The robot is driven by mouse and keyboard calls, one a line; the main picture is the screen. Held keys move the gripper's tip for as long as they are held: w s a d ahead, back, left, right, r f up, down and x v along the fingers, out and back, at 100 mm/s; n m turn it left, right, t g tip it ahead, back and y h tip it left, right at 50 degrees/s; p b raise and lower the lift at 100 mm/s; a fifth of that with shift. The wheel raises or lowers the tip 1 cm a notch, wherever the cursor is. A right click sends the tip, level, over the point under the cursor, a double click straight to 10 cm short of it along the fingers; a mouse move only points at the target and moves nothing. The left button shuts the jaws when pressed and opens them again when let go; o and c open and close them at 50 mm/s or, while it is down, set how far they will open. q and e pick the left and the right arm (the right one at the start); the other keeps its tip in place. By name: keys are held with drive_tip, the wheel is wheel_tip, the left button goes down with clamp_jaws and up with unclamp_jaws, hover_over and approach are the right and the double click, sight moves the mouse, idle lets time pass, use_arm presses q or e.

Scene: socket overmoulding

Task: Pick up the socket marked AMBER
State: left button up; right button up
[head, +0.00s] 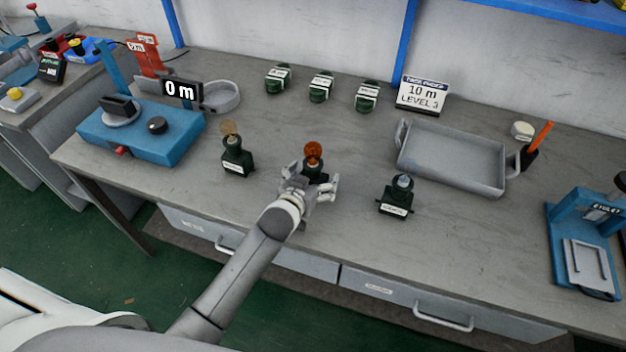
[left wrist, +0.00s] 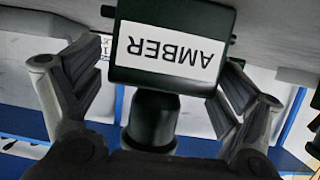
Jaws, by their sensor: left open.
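The socket marked AMBER (left wrist: 165,48) fills the upper middle of the left wrist view. It is a dark block with a white label that reads upside down there, and a round dark neck. In the head view this appears to be the dark socket with the orange round top (head: 313,151), at the middle of the bench. My left gripper (head: 311,184) is open at this socket, with its fingers on either side. In the left wrist view the fingers stand apart from the block, with gaps visible. The gripper hides the socket's lower part in the head view. My right gripper is not in view.
Similar dark sockets stand to the left, with a tan top (head: 237,160), and to the right, with a pale top (head: 395,202). Three dark green items, one here (head: 321,88), stand behind. A grey tray (head: 450,184) lies right; a blue device (head: 170,148) stands left.

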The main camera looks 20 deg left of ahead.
use_arm(q)
drive_tip(key=c, duration=1.1)
drive_tip(key=shift+c, duration=0.3)
drive_tip(key=shift+r, duration=0.1)
